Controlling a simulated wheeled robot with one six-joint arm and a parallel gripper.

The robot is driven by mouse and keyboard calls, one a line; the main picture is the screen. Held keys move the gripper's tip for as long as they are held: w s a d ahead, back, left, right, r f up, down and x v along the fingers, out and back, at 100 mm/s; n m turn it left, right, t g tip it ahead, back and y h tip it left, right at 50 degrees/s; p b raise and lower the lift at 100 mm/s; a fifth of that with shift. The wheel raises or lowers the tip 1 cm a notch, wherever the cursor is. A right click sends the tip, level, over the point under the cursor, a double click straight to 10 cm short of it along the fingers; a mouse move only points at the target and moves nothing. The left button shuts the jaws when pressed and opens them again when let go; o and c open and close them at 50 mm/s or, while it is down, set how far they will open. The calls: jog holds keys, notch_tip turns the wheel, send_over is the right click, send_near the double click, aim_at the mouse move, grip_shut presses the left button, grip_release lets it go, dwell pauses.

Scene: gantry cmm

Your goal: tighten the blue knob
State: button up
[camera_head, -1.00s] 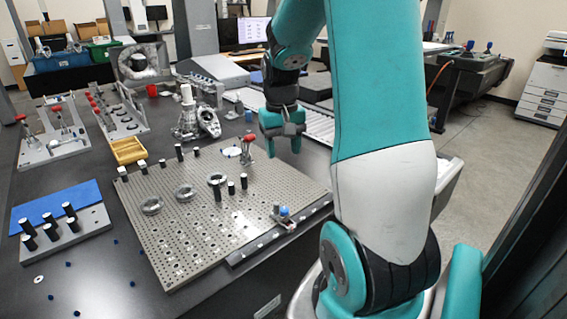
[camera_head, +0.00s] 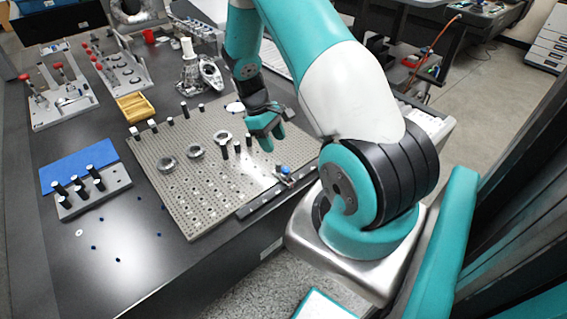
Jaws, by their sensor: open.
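The blue knob (camera_head: 285,170) sits on a small clamp fixture (camera_head: 297,178) at the right front edge of the perforated metal plate (camera_head: 205,215). My gripper (camera_head: 266,140) is above the plate's right side, up and to the left of the knob in the picture. It is open, with its teal fingers pointing down, and I see nothing between them. The gripper is apart from the knob. The knob's top shows clearly, but its thread is too small to make out.
Several black pins (camera_head: 238,147) and metal rings (camera_head: 195,152) stand or lie on the plate near my gripper. A dark rail (camera_head: 258,202) runs along its front right edge. A yellow tray (camera_head: 134,106), a blue mat (camera_head: 78,164) and fixtures with red handles (camera_head: 58,90) are farther left.

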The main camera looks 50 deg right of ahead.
aim_at(286, 169)
jog(key=p+x, duration=0.1)
jog(key=x, duration=0.8)
jog(key=shift+f, duration=0.2)
jog(key=c, duration=0.9)
